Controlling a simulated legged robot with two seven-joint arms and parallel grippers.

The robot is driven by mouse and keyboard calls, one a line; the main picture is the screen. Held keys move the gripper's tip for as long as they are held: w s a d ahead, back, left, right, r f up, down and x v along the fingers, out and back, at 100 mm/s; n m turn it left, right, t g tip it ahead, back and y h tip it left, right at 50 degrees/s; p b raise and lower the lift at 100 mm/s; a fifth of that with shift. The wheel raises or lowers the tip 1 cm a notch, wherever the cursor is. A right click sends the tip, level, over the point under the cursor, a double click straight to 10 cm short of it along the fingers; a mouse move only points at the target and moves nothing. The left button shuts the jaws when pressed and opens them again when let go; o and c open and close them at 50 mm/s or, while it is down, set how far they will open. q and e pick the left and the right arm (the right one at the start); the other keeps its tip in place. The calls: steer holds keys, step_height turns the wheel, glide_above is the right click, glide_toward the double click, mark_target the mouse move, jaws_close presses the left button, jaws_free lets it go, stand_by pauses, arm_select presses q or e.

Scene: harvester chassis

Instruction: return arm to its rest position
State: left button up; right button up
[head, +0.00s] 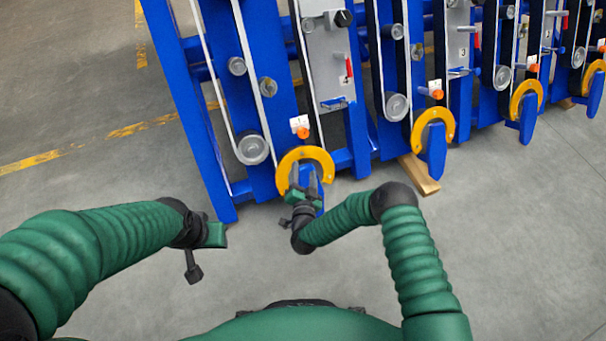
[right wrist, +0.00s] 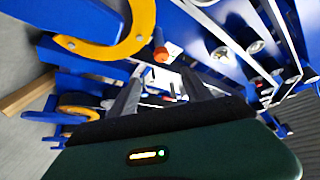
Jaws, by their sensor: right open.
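My right arm (head: 348,218), in a green ribbed sleeve, reaches forward and bends at a black elbow. Its gripper (head: 304,176) is open, with its fingers in front of the first yellow horseshoe-shaped guide (head: 305,156) on the blue chassis. In the right wrist view the two dark fingers of the gripper (right wrist: 160,88) are apart with nothing held between them. The yellow guide (right wrist: 118,50) is at the upper left there, beside the fingers; contact cannot be told. My left arm (head: 115,240) is stretched at the left, and its gripper (head: 214,236) hangs over bare floor, its fingers unclear.
The blue chassis row (head: 207,130) runs from centre to far right, with rollers, belts and more yellow guides (head: 433,127). An orange knob (head: 303,132) sits just above the first guide. A wooden block (head: 419,174) lies under the frame. The grey floor is clear at left and right.

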step_height(320, 180, up, 8)
steer(key=s+n+g+y, duration=0.2)
steer(key=n+g+y, duration=0.3)
steer(key=n, duration=0.3)
steer(key=s+d+r+g+h, duration=0.1)
steer(key=s+d+r+g, duration=0.2)
steer(key=s+d, duration=0.45)
steer(key=s+d+r+g+h, duration=0.2)
steer(key=s+d+g, duration=0.15)
steer(key=s, duration=0.65)
steer(key=s+d+r+g+h, duration=0.1)
steer(key=s+d+r+g, duration=0.15)
steer(key=s+d, duration=0.5)
steer(key=w+a+p+v, duration=0.1)
steer(key=w+p+v, duration=0.1)
steer(key=p+v, duration=1.4)
steer(key=w+a+r+p+v, duration=0.1)
steer(key=w+p+v, duration=0.2)
steer(key=p+v, duration=1.4)
steer(key=shift+w+a+r, duration=0.15)
steer(key=shift+w+r, duration=0.1)
steer(key=shift+w, duration=0.05)
